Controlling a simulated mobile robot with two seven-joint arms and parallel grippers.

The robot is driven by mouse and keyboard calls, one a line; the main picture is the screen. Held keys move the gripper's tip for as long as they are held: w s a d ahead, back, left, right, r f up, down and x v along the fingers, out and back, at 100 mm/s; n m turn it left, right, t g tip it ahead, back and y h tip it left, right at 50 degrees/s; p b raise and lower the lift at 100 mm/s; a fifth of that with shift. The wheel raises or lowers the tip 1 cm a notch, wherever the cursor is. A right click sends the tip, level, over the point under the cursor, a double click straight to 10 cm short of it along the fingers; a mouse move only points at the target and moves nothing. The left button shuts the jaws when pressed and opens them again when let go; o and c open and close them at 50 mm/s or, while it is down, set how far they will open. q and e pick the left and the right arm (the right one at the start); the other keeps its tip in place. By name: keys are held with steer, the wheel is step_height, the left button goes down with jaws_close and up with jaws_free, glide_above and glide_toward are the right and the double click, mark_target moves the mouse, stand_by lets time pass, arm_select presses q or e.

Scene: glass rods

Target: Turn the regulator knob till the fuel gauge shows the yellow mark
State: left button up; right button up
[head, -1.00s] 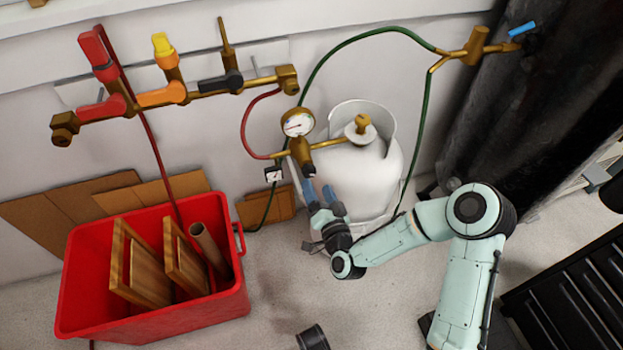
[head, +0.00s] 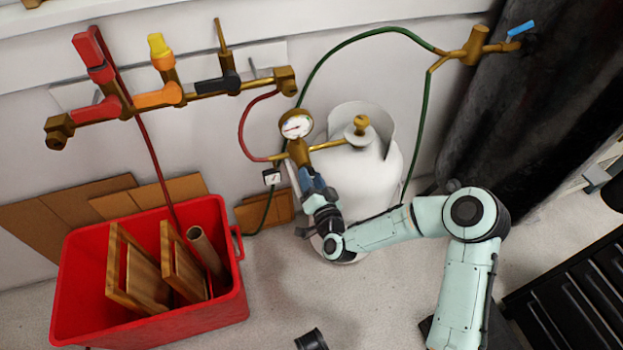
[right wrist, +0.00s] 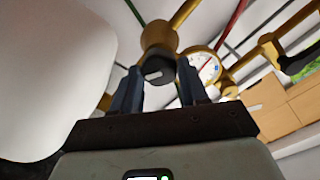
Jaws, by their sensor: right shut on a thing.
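The regulator (head: 300,152) is a brass body in front of the white gas cylinder (head: 382,165). Its black knob (right wrist: 158,68) shows in the right wrist view, with a light mark on its end. In the head view my gripper mostly hides the knob. The round white fuel gauge (head: 296,125) sits on top of the regulator; it also shows in the right wrist view (right wrist: 208,69). Its needle and colour marks are too small to read surely. My right gripper (head: 307,176) is shut on the knob, with one blue finger on each side. My left gripper is out of view.
A red crate (head: 238,308) with wooden frames and a tube stands at the left. A brass manifold (head: 205,93) with coloured valves runs along the wall. A green hose (head: 340,48) and a red hose (head: 243,125) join the regulator. A dark curtain (head: 500,110) hangs at the right.

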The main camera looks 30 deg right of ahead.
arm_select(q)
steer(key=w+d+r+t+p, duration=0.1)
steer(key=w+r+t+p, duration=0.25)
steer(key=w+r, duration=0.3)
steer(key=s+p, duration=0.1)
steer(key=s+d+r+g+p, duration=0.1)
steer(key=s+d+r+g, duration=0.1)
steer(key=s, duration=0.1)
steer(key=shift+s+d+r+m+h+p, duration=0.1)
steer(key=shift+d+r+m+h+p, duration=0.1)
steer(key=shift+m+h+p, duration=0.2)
arm_select(e)
steer(key=m, duration=1.3)
steer(key=shift+f+m, duration=0.2)
steer(key=shift+m, duration=0.1)
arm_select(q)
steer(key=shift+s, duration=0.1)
arm_select(e)
steer(key=o, duration=1.1)
steer(key=shift+c, duration=0.2)
steer(key=shift+s, duration=0.1)
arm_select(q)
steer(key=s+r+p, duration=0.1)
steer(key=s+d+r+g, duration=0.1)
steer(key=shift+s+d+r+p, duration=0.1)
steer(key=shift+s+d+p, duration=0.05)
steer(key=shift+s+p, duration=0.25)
arm_select(e)
steer(key=v, duration=1.3)
